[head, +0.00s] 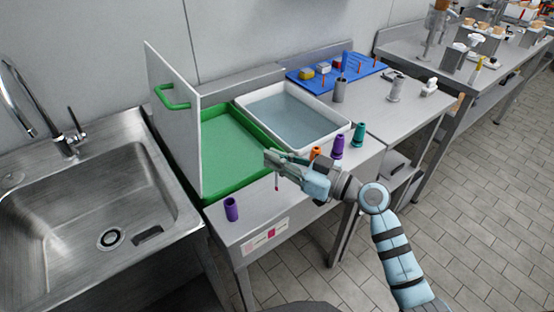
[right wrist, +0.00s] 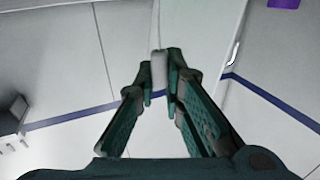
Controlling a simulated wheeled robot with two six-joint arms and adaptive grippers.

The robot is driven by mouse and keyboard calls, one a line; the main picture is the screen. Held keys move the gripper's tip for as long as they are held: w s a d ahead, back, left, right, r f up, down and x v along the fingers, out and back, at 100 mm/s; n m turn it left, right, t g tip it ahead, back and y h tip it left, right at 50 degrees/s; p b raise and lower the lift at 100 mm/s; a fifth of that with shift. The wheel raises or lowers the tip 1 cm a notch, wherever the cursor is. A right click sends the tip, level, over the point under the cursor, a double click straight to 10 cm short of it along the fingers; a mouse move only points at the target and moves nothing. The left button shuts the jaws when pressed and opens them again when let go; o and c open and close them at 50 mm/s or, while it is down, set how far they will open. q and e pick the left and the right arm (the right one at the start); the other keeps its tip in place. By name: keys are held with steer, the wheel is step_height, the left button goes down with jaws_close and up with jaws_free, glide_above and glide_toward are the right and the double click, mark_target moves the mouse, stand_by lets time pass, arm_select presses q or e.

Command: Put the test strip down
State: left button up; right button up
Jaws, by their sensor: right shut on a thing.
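My right gripper (head: 272,158) is above the front part of the steel bench, near the green tray's right front corner. It is shut on the test strip (head: 277,183), which hangs down below the fingertips as a thin piece with a reddish lower end. In the right wrist view a pale grey strip end (right wrist: 159,70) sits between the fingertips (right wrist: 160,90). The strip's lower part is hidden there. The strip appears clear of the bench, though the exact gap is hard to judge. My left gripper is not in view.
A green tray (head: 258,121) with a raised white lid (head: 172,110) and a white tub of liquid (head: 345,124) stand behind. Purple (head: 231,209), orange (head: 315,153) and teal (head: 358,134) cones stand on the bench. A sink (head: 80,195) is left. Bare bench lies between the front cones.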

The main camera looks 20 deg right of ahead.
steer(key=shift+f, duration=0.15)
steer(key=o, duration=0.7)
steer(key=shift+r, duration=0.25)
steer(key=b+v, duration=0.4)
steer(key=v, duration=0.7)
steer(key=shift+s+d+f, duration=0.1)
steer(key=shift+s+d, duration=0.15)
steer(key=shift+s, duration=0.05)
